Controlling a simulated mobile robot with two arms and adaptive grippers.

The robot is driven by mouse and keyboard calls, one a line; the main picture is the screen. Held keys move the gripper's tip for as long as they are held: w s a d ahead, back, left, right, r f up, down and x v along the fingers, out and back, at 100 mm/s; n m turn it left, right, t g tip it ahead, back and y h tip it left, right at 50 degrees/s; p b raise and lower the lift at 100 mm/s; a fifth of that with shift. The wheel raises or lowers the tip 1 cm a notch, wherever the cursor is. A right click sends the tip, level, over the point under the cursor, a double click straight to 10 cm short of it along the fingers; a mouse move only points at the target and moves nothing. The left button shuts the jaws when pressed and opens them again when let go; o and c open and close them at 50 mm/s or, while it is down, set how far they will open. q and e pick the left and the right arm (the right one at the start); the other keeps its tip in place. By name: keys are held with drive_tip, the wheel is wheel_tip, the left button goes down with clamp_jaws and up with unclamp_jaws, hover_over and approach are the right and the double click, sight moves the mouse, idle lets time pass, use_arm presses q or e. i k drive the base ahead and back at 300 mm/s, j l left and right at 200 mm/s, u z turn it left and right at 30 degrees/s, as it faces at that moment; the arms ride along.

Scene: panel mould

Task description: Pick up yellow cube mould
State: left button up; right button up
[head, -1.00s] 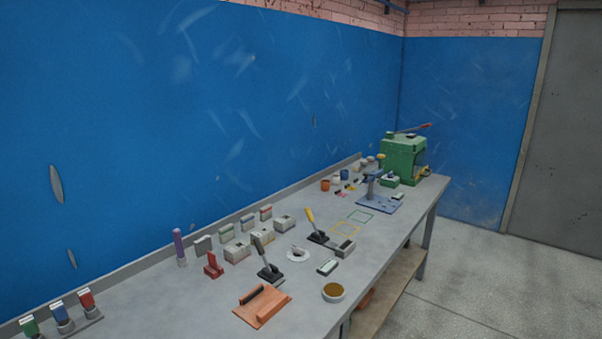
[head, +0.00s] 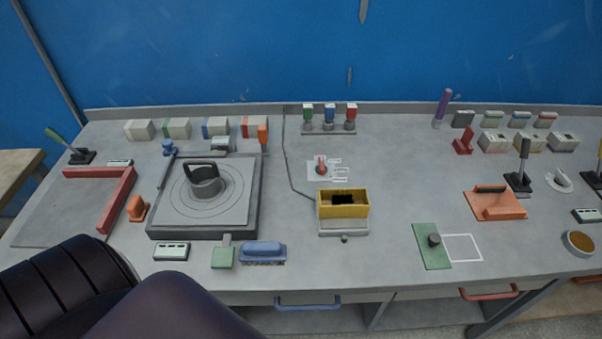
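A yellow open-topped box (head: 343,203) with a dark inside stands on a grey base near the middle of the bench (head: 290,270). Small pale blocks with coloured edges stand in groups at the back. One block in the right group has a yellowish edge (head: 529,143). I cannot tell from the picture which of these is the yellow cube mould. Neither of my grippers is in view.
A square plate with a round handled piece (head: 205,182) stands left of the yellow box. A red L-shaped bar (head: 119,200), a green plate (head: 431,247), an orange float (head: 494,204) and a bowl (head: 579,243) lie around. Bare bench shows between them.

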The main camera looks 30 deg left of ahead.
sight(332, 203)
drive_tip(key=u, duration=0.7)
drive_tip(key=k+u, duration=0.2)
drive_tip(key=k, duration=0.2)
drive_tip(key=k+j+u, duration=0.25)
drive_tip(key=k, duration=0.15)
